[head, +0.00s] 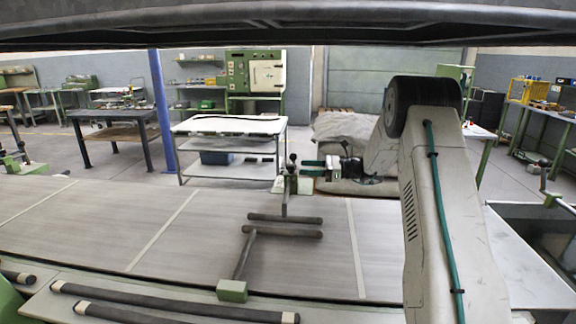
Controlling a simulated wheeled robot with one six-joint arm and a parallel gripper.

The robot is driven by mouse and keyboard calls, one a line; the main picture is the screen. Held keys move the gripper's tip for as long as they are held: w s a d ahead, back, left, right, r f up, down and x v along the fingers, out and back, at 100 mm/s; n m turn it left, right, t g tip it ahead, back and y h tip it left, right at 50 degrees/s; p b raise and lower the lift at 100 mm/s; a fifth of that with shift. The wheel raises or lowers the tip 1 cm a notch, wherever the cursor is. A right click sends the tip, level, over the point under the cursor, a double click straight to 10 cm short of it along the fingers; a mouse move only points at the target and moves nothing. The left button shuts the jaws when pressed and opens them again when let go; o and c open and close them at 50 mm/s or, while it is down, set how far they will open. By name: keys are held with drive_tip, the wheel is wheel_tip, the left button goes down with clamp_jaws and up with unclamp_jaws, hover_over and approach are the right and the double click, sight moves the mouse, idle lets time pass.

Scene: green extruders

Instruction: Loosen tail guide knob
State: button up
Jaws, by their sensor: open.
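The tail guide (285,205) stands over the flat grey bed in the head view, with an upright post, two dark horizontal bars and an arm running down to a green block (232,291). A small dark knob (293,158) shows at the top of the post. My gripper (304,168) reaches in from the right with its two green fingers pointing left, apart from each other. The fingertips are close to the right side of the post top, just below the dark knob. I cannot tell whether they touch it. Nothing shows held between them.
The grey bed (110,225) spans the middle. Dark rollers (170,302) lie along the near edge. A white-topped table (229,124) and a blue post (161,110) stand behind. A dark beam (250,25) crosses the top of the view. The bed left of the guide is clear.

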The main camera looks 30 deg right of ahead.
sight(292, 164)
drive_tip(key=shift+x, duration=2.85)
drive_tip(key=c, duration=1)
